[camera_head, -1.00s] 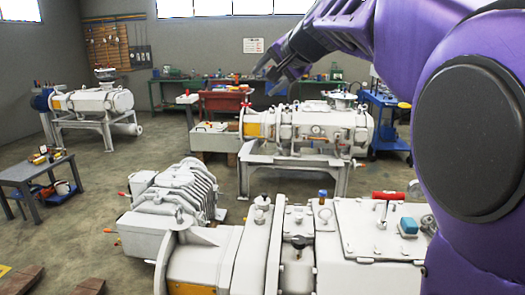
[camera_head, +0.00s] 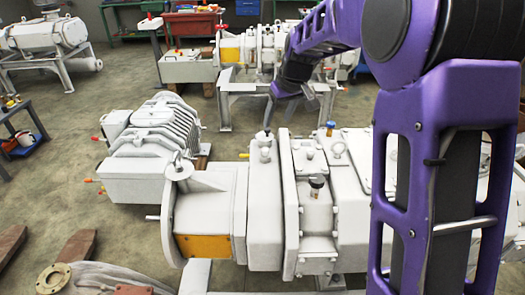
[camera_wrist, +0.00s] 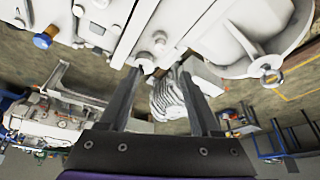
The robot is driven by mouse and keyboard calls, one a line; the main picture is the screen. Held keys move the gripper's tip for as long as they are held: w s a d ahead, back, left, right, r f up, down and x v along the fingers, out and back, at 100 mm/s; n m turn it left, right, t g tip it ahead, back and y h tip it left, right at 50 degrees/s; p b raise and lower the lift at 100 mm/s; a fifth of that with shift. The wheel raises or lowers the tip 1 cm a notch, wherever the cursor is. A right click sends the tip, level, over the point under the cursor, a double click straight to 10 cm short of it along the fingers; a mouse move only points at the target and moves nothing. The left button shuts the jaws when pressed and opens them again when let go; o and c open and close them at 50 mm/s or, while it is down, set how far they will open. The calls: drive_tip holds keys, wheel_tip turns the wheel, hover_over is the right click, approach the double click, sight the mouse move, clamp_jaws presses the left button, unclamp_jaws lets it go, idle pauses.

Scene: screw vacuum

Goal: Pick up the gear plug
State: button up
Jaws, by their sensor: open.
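The large white screw vacuum pump (camera_head: 265,215) fills the front middle of the head view. I cannot tell for sure which is the gear plug. My gripper (camera_head: 298,96) is open and empty, fingers pointing down, appearing above and behind the pump top. In the wrist view my gripper's (camera_wrist: 160,75) fingers are spread with nothing between them, and a blue cap (camera_wrist: 42,40) shows at upper left.
A finned white unit (camera_head: 150,150) stands left of the pump. Another white machine on a frame (camera_head: 255,45) is behind. My purple arm hides the pump's right part. Wooden blocks and a brass flange (camera_head: 53,278) lie at front left. Bare floor (camera_head: 60,180) is at left.

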hover_over(265, 150)
drive_tip(key=s+d, duration=0.2)
drive_tip(key=s, duration=0.1)
wheel_tip(265, 150, down, 10)
drive_tip(key=shift+a+b+x, duration=0.15)
drive_tip(key=shift+b+x, duration=0.15)
drive_tip(key=shift+x, duration=1.35)
drive_tip(key=shift+a+b+x, duration=0.15)
drive_tip(key=shift+b+x, duration=0.15)
drive_tip(key=shift+x, duration=1.4)
drive_tip(key=shift+w+r, duration=0.15)
drive_tip(key=shift+r, duration=0.05)
clamp_jaws()
